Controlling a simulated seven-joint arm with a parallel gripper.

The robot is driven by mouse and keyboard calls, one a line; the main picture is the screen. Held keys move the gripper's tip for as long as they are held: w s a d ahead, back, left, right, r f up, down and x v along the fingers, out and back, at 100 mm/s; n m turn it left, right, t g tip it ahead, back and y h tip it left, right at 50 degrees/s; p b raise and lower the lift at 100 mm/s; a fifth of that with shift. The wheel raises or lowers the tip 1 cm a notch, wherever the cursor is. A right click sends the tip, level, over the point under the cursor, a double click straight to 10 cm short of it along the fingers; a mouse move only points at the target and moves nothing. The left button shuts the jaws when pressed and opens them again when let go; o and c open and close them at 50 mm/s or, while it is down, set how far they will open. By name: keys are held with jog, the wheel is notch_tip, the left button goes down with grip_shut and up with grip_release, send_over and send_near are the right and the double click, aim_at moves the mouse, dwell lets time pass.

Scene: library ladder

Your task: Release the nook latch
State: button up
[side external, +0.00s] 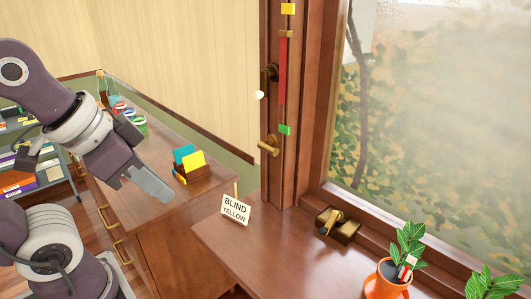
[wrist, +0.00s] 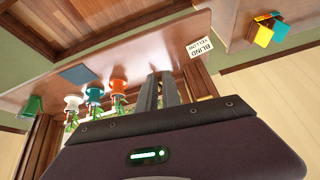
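No part is labelled as the nook latch. A brass lever handle (side external: 268,146) sits low on the wooden window post, below a red vertical strip (side external: 283,72) with a yellow tab at its top and a green tab at its foot. A dark fitting with a pale knob (side external: 259,95) is higher on the post. A brass and dark wood fitting (side external: 338,225) lies at the foot of the window. My gripper (side external: 152,186) is left of all these, above the cabinet, apart from them. Its fingers (wrist: 160,74) look together and empty in the wrist view.
A "BLIND YELLOW" card (side external: 236,209) stands on the wooden desk (side external: 215,240). An orange potted plant (side external: 388,278) is at the desk's front right. A card holder (side external: 190,170) stands on the cabinet. In the wrist view, several coloured pots (wrist: 95,96) line a ledge.

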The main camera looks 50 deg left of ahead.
jog(key=w+a+m, duration=0.1)
jog(key=w+m, duration=0.1)
jog(key=w, duration=0.1)
jog(key=w+a+f+m, duration=0.1)
jog(key=w+a+m, duration=0.1)
jog(key=w, duration=0.1)
jog(key=w+a+m+t+y, duration=0.1)
jog(key=w+m, duration=0.1)
jog(key=w, duration=0.1)
jog(key=shift+a+f, duration=0.35)
jog(key=shift+a, duration=0.05)
grip_shut()
jog(key=m+t+h, duration=0.1)
jog(key=m+t, duration=0.4)
jog(key=m, duration=2.4)
send_near(271, 147)
jog(key=s+f, duration=0.3)
jog(key=f, duration=0.3)
jog(key=shift+d, duration=0.25)
jog(key=shift+s+f, duration=0.1)
jog(key=w+f, duration=0.1)
jog(key=w, duration=0.8)
jog(key=shift+w, duration=0.2)
